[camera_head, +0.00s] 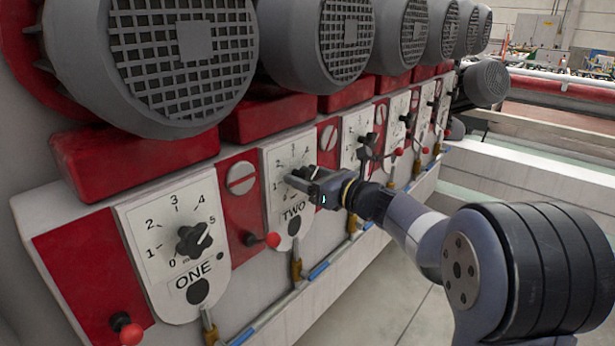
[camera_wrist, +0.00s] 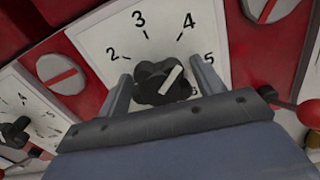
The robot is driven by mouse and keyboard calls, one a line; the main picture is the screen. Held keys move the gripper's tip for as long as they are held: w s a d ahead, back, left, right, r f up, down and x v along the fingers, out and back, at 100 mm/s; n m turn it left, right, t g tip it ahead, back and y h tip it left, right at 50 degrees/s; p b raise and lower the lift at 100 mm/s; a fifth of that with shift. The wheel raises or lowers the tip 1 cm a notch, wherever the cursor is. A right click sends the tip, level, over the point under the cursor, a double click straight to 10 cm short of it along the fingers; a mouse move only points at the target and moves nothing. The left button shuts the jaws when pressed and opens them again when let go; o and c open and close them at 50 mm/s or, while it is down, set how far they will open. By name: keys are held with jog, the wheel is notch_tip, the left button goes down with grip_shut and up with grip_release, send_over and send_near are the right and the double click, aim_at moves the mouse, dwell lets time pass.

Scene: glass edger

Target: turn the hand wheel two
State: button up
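Hand wheel two is a black lobed knob (camera_wrist: 160,84) on a white dial plate with numbers, marked TWO in the head view (camera_head: 291,208). In the wrist view its white pointer line slants to the upper right, roughly between 4 and 5. My gripper (camera_wrist: 162,70) is at the knob, with one finger on each side. In the head view my gripper (camera_head: 303,178) covers most of the knob.
The dial plate marked ONE (camera_head: 178,222) with its black knob (camera_head: 194,240) is to the left. Red-ball levers (camera_head: 272,240) stick out beside the plates. Large grey motors (camera_head: 160,60) overhang the panel. More dials continue to the right. Open floor (camera_head: 380,290) lies in front.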

jog(key=c, duration=0.6)
jog(key=shift+c, duration=0.2)
jog(key=shift+f+b, duration=0.1)
jog(key=shift+b, duration=0.25)
